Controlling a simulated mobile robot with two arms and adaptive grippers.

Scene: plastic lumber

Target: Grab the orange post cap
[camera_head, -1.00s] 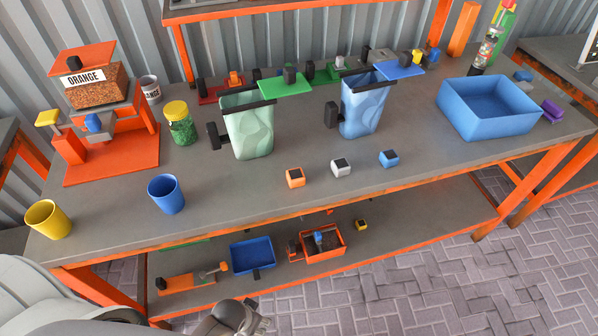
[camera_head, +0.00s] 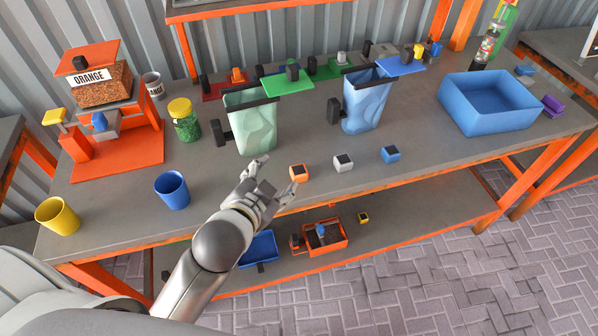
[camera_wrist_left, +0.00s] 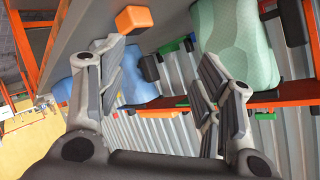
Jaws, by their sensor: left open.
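The orange post cap (camera_head: 299,172), a small block with a dark patch on it, sits near the front edge of the grey workbench. My left gripper (camera_head: 277,177) is open and empty just left of the cap, with its fingers apart and pointing toward the bench. In the left wrist view the cap (camera_wrist_left: 135,19) shows at the top, beyond the left finger and not between the fingers (camera_wrist_left: 158,62). I see no contact between gripper and cap. My right gripper is not in view.
A white cap (camera_head: 343,163) and a blue cap (camera_head: 390,154) sit to the right. A green bin (camera_head: 250,125) and a blue bin (camera_head: 366,105) stand behind. A blue cup (camera_head: 173,190) is to the left. A lower shelf holds trays. The bench's front right is clear.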

